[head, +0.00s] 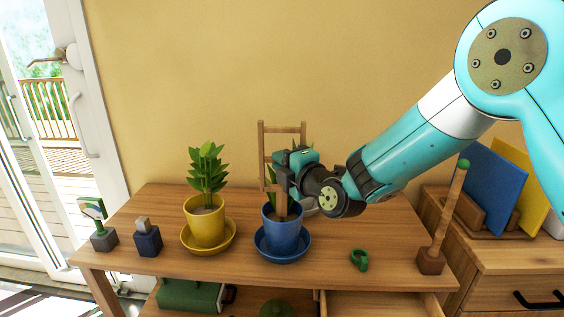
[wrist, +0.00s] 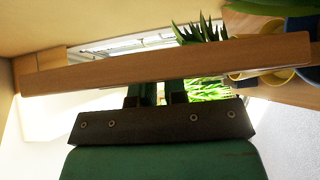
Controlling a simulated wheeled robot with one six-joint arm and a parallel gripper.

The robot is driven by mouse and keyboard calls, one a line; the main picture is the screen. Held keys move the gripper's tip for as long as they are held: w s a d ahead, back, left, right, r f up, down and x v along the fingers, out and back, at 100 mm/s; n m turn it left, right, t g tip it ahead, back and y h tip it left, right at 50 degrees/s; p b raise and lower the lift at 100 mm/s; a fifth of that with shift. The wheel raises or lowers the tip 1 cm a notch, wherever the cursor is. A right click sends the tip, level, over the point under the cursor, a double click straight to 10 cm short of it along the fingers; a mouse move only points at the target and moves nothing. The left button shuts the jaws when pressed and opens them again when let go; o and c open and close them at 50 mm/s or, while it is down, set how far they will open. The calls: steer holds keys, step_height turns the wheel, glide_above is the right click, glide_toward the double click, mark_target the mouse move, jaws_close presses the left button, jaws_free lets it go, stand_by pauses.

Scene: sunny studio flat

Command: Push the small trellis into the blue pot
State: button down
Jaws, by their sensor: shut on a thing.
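The small wooden trellis (head: 262,141) stands upright over the blue pot (head: 287,236), its lower part at the pot's opening. I cannot tell whether its legs are in the soil. My gripper (head: 284,174) is shut on the trellis from the right, above the pot rim, and hides part of it and of the pot's plant. The blue pot sits in a blue saucer on the wooden table. In the wrist view a trellis bar (wrist: 165,63) crosses in front of my gripper's fingers (wrist: 155,93).
A yellow pot (head: 205,228) with a leafy plant stands close to the left of the blue pot. Two small tools (head: 147,240) stand further left. A green ring-shaped item (head: 359,259) and a wooden stick tool (head: 445,225) are to the right. Bare tabletop lies between.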

steer(key=shift+s+f+b, duration=0.1)
steer(key=shift+f+b, duration=2)
steer(key=shift+b, duration=2.1)
stand_by(1.6)
steer(key=c, duration=1.1)
jaws_free()
steer(key=shift+r, duration=0.1)
steer(key=o, duration=0.5)
steer(key=shift+r, duration=0.1)
steer(key=b+v, duration=0.6)
steer(key=v, duration=0.1)
